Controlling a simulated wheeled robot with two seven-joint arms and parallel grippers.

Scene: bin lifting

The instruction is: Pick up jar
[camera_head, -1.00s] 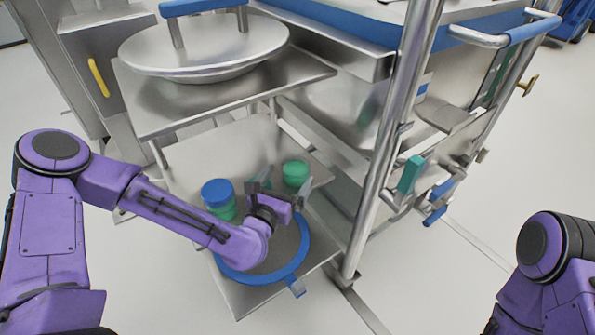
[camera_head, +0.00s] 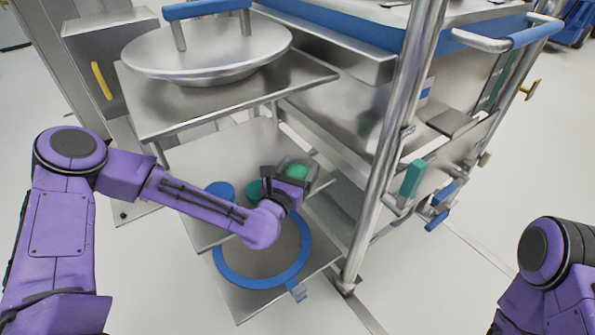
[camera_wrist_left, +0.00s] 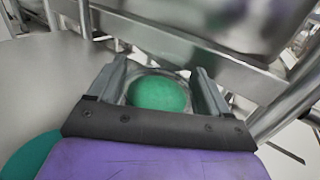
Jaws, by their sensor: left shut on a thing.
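A jar with a round green lid (camera_head: 297,171) is at the right part of the middle shelf. My left gripper (camera_head: 291,176) is shut on this jar, with one finger on each side. In the left wrist view the green lid (camera_wrist_left: 158,94) and the jar's clear rim lie between the two grey fingers (camera_wrist_left: 160,75). The jar's lower part is hidden by the gripper, so I cannot tell whether it still touches the shelf. My right gripper is out of view.
A blue-lidded container (camera_head: 219,190) and a teal-green one (camera_head: 254,189) stand left of the gripper. Below is a blue-rimmed round bin (camera_head: 221,262). A shelf with a large metal lid (camera_head: 205,55) is above. A steel post (camera_head: 385,150) stands to the right.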

